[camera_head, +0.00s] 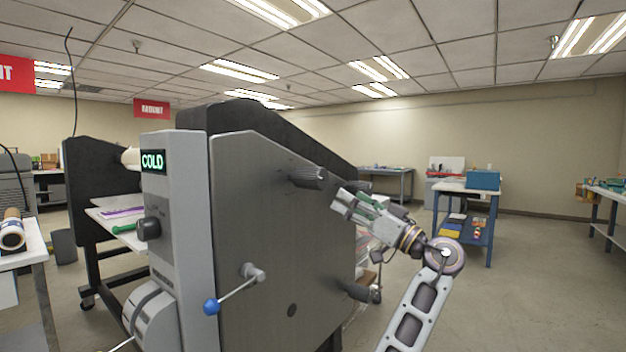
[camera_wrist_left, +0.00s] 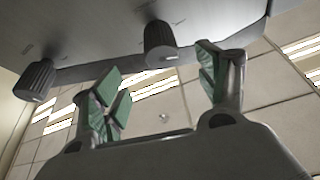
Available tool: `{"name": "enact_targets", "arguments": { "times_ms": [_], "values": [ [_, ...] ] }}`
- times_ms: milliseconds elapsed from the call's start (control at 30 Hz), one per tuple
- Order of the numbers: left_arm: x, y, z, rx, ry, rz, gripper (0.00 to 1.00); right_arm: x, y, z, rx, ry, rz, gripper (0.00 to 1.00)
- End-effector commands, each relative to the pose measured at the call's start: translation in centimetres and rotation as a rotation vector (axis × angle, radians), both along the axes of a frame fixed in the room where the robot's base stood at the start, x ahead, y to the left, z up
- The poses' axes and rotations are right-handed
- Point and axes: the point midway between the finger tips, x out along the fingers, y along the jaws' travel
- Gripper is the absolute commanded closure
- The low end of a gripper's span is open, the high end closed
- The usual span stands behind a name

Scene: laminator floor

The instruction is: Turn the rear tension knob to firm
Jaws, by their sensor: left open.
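The grey laminator (camera_head: 285,240) has dark ribbed knobs on its side panel. One knob (camera_head: 308,178) sticks out high on the panel. Another knob (camera_head: 357,291) is low, towards the far edge. My left gripper (camera_head: 348,205) is open, with green pads, just right of the high knob and apart from it. In the left wrist view, one ribbed knob (camera_wrist_left: 160,42) stands beyond the gap between the open fingers (camera_wrist_left: 160,85), nearer the right finger. A second ribbed knob (camera_wrist_left: 36,80) is at the left. I cannot tell which one is the rear tension knob or read its setting.
A crank with a blue handle (camera_head: 211,306) sticks out from the panel. The front column has a lit COLD display (camera_head: 153,162) and a black dial (camera_head: 149,229). A blue-framed table (camera_head: 466,188) stands at the right. The floor between is clear.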

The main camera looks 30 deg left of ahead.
Motion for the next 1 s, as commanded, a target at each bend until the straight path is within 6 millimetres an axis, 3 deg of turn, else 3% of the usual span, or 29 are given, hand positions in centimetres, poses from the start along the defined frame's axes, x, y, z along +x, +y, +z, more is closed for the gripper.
{"name": "enact_targets", "arguments": {
  "times_ms": [467, 1000],
  "values": [
    [0.7, 4.4, 1.8, 0.000, -0.001, 0.002, 0.26, 0.3, 0.2, -0.1, 0.012, -0.019, 0.000, 0.60],
    [1.7, 10.7, 4.4, 0.001, 0.000, 0.001, 0.26, 0.2, 0.7, -2.2, 0.033, -0.025, -0.001, 0.60]
  ]
}}
